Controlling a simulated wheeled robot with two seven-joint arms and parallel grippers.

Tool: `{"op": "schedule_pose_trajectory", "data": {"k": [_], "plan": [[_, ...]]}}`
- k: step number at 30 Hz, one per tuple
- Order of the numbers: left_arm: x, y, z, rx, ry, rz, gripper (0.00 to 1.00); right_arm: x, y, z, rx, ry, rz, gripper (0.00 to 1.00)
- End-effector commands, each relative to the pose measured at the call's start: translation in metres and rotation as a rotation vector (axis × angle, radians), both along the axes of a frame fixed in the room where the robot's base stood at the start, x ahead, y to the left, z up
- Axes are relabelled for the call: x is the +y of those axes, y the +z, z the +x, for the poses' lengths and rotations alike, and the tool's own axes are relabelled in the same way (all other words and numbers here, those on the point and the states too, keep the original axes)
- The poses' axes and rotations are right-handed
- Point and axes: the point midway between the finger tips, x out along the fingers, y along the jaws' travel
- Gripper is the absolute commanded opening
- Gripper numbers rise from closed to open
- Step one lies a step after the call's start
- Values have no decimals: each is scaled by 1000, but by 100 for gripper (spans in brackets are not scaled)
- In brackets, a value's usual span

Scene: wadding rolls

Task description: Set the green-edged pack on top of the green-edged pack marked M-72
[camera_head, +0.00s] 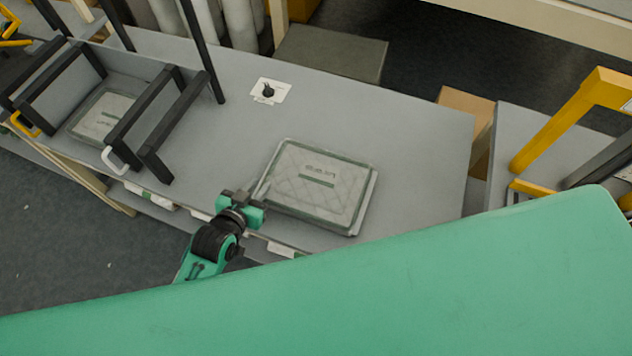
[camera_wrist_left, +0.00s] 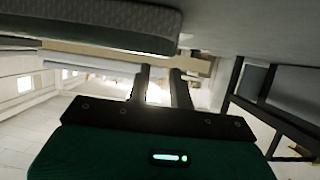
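A pale quilted pack with a green edge (camera_head: 322,204) lies flat on the grey table (camera_head: 420,135). Its printed marking is too blurred to read. A second pale, green-edged pack (camera_head: 97,124) lies at the left inside a black-barred frame; its marking is also unreadable. My left gripper (camera_head: 257,192) is at the near left edge of the first pack, close to it; contact cannot be told. In the left wrist view its two dark fingers (camera_wrist_left: 160,75) stand apart with an empty gap. A pack with a dark green edge (camera_wrist_left: 95,22) shows above left of them. My right gripper is out of view.
The black-barred frame (camera_head: 158,110) stands at the table's left end, with a thin black post beside it. A small white card with a black knob (camera_head: 268,91) lies behind the first pack. A yellow frame (camera_head: 560,125) stands at the right. The table's right end is clear.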

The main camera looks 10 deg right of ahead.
Motion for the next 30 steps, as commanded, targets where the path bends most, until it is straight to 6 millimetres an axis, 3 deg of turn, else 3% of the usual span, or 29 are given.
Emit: {"op": "schedule_pose_trajectory", "data": {"k": [8,18,30], "plan": [[-11,-7,16,1,0,1,22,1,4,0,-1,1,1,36],[-30,-17,50,2,0,0,22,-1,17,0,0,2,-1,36],[-35,-22,57,2,0,1,20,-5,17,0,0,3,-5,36]]}}
